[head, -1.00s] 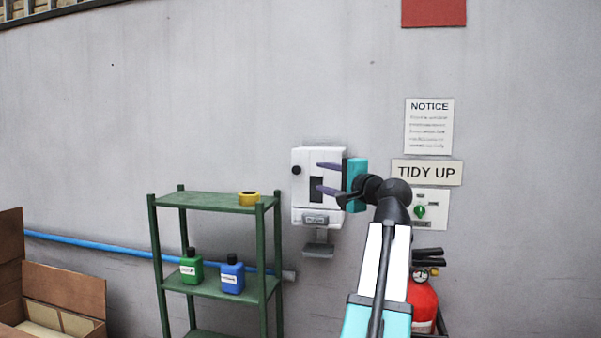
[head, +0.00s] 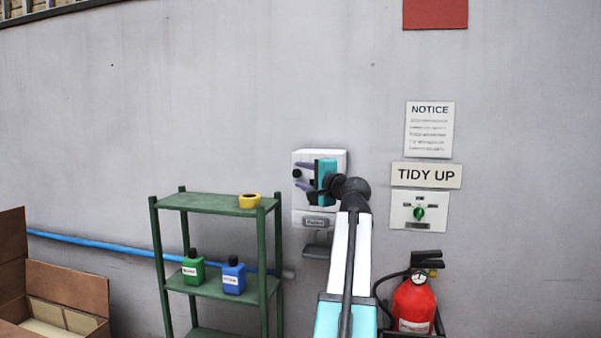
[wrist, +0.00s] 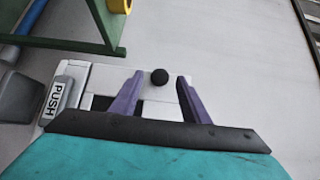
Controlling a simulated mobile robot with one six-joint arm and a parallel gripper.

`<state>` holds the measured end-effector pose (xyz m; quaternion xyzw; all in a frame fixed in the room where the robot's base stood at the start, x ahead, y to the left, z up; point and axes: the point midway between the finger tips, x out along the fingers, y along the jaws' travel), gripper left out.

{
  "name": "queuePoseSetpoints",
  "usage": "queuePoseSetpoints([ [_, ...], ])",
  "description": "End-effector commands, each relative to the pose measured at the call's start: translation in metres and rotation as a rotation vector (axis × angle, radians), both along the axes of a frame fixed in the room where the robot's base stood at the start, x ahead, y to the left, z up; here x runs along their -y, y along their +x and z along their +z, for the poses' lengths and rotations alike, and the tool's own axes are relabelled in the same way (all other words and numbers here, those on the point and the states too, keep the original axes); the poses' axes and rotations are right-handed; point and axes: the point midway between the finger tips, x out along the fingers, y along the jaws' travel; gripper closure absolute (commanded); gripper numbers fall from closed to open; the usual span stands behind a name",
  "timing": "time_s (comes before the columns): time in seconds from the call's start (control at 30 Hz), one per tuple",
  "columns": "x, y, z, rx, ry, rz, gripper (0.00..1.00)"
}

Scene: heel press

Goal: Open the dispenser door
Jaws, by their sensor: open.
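The white dispenser (head: 336,157) is mounted on the grey wall, its front partly hidden by my gripper. A small black round knob (head: 297,174) is at the left of its door; the knob also shows in the wrist view (wrist: 159,76). The door looks shut. A plate marked PUSH (wrist: 57,97) is on the dispenser's lower part. My gripper (head: 302,176) is open, its two purple fingers pointing left at the dispenser's front. In the wrist view the fingers (wrist: 158,92) stand on either side of the knob's line, with the knob just near their tips. I cannot tell whether they touch anything.
A green shelf (head: 217,201) with yellow tape (head: 249,201), a green bottle (head: 193,268) and a blue bottle (head: 233,276) stands left of the dispenser. A fire extinguisher (head: 413,302) stands at the right, below a switch panel (head: 431,211). An open cardboard box (head: 68,285) is far left.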

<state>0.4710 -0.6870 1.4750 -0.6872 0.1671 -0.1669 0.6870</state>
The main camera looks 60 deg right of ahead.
Motion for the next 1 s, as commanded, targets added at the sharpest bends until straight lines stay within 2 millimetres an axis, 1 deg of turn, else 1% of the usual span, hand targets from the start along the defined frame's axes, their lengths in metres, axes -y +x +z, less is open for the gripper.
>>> queuePoseSetpoints([
  [0.03,0.0035,0.0052,0.0018,0.0,0.001,0.0,0.58],
  [0.2,0.0073,0.0137,0.0001,0.0,0.001,0.0,0.58],
  [0.53,0.0082,0.0138,-0.0006,0.0,0.0,-0.002,0.58],
  [0.67,0.0083,0.0134,-0.0005,0.0,0.0,-0.002,0.8],
  [0.7,0.0082,0.0134,-0.0005,0.0,0.0,-0.002,0.87],
  [0.77,0.0082,0.0134,-0.0005,0.0,0.0,-0.002,0.97],
  [0.8,0.0082,0.0134,-0.0005,0.0,0.0,-0.002,1.0],
  [1.0,0.0077,0.0137,-0.0007,0.0,0.0,0.0,1.0],
])
